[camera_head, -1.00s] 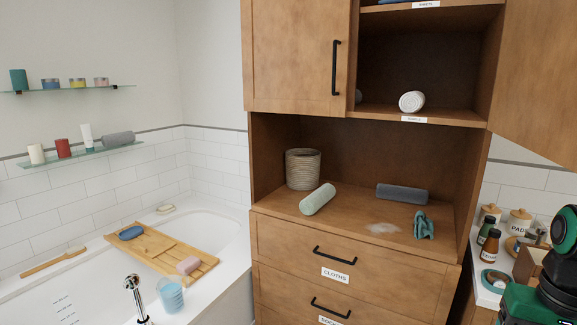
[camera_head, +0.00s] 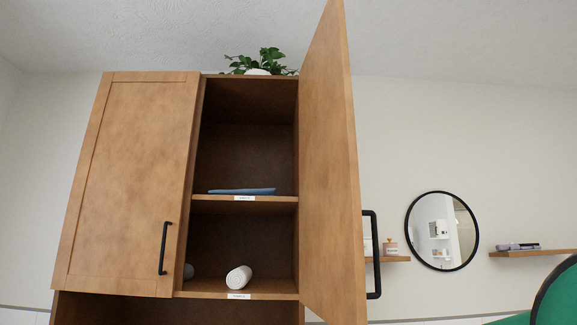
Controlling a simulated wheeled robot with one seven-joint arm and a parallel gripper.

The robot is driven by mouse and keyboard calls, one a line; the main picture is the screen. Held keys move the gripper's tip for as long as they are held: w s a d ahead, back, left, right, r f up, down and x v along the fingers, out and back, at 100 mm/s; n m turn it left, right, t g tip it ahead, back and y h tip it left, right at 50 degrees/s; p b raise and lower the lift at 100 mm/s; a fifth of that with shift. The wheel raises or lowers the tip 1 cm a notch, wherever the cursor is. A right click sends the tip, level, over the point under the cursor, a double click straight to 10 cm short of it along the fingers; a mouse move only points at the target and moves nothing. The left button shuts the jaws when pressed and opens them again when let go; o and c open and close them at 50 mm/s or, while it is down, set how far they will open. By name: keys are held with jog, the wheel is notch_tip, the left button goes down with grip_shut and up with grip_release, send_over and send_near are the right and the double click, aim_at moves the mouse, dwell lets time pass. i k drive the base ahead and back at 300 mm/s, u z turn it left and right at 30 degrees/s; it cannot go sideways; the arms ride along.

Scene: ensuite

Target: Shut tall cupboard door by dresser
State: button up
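The tall wooden cupboard (camera_head: 198,85) stands left of centre in the head view. Its right door (camera_head: 328,160) is swung wide open toward me, with a black bar handle (camera_head: 374,254) low on its far right edge. Its left door (camera_head: 129,184) is shut and has a black handle (camera_head: 165,248). The open side shows shelves with a blue folded cloth (camera_head: 242,191) and a white rolled towel (camera_head: 239,277). My gripper is not in view. Only a green and black part of my arm shows at the lower right corner.
A potted plant (camera_head: 262,61) sits on top of the cupboard. To the right, a round mirror (camera_head: 441,231) hangs on the wall between small wooden shelves (camera_head: 532,253). The space right of the open door looks free up to the wall.

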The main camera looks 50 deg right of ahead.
aim_at(333, 279)
jog(key=u, duration=1.45)
jog(key=k, duration=1.75)
jog(key=z, duration=1.55)
jog(key=i, duration=1)
jog(key=u, duration=0.05)
